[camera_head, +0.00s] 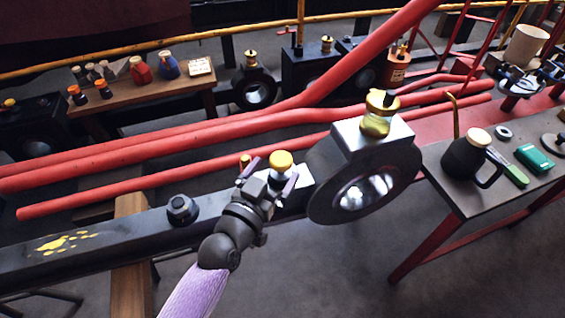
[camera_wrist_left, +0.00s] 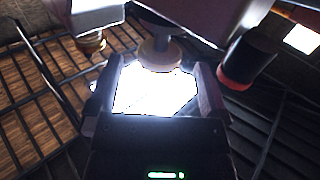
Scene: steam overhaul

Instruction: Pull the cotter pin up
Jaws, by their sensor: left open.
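The pin with a round yellow head (camera_head: 281,160), which looks like the cotter pin, stands upright by the bright metal block (camera_head: 297,197) on the dark rod, beside the large ring-shaped end (camera_head: 365,180). My left gripper (camera_head: 268,177) is open, with its fingers close to this pin on the near side. In the left wrist view, a pale round head (camera_wrist_left: 160,53) shows just beyond the open fingers (camera_wrist_left: 156,86), apart from them as far as I can tell. The lower part of the pin is hidden. My right gripper is not in view.
A small brass fitting (camera_head: 245,160) stands close left of the gripper. A glass oil cup (camera_head: 378,114) tops the ring end. A dark nut (camera_head: 182,209) sits on the rod. Red rods (camera_head: 130,184) run behind. A bench (camera_head: 480,200) with an oil can (camera_head: 466,155) stands right.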

